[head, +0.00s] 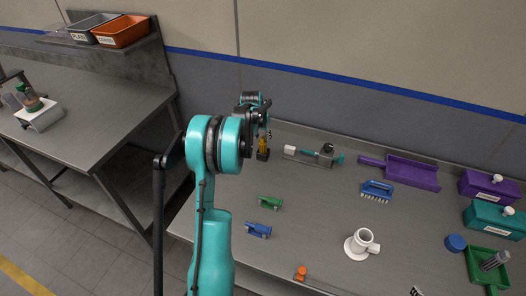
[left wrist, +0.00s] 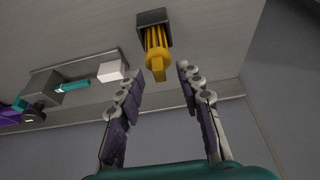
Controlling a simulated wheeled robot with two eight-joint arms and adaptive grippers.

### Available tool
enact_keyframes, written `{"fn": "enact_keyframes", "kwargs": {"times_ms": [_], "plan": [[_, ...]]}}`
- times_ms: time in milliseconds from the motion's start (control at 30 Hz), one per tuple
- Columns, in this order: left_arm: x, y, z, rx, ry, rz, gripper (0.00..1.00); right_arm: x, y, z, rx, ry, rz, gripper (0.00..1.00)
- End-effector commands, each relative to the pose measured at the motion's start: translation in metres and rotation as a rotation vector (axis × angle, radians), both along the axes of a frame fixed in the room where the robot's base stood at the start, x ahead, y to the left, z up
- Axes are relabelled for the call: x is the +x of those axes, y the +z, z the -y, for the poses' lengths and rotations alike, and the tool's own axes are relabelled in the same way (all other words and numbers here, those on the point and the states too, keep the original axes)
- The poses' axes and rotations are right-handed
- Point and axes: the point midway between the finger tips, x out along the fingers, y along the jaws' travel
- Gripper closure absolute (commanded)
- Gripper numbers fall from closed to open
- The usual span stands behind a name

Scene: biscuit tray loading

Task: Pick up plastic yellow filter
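The yellow filter (left wrist: 157,52) is a ribbed yellow plastic piece with a narrow tip and a black block-like base (left wrist: 153,17). In the left wrist view it lies between and just beyond the fingertips of my left gripper (left wrist: 161,76). The gripper is open, its two fingers apart, with nothing between the pads. In the head view the yellow filter (head: 263,145) shows small on the table near the back edge, partly hidden by my left gripper (head: 262,125) above it. My right gripper is in neither view.
Green (head: 269,202) and blue (head: 258,230) fittings lie in front. The wall stands behind the table.

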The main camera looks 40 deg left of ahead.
Motion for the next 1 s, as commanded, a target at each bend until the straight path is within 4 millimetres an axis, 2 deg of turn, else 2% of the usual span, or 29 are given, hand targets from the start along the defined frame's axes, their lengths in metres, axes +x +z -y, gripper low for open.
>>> {"fn": "enact_keyframes", "kwargs": {"times_ms": [200, 333, 367, 767, 867, 1000], "plan": [[0.001, -0.001, 0.0, 0.0, 0.0, 0.0, 0.64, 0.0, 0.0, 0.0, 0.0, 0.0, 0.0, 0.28], [0.001, -0.001, 0.0, 0.0, 0.0, 0.0, 0.98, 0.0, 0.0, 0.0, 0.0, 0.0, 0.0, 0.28], [0.001, -0.001, 0.0, 0.0, 0.0, 0.0, 1.0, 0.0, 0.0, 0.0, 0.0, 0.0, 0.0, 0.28], [0.001, 0.001, 0.0, 0.0, 0.0, 0.0, 1.0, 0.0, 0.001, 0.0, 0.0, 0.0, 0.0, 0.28], [0.0, 0.008, 0.0, 0.0, 0.0, 0.0, 1.0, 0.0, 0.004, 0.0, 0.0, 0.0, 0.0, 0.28], [0.001, 0.026, 0.0, 0.0, 0.0, 0.0, 1.0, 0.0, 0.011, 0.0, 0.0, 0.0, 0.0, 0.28]]}}
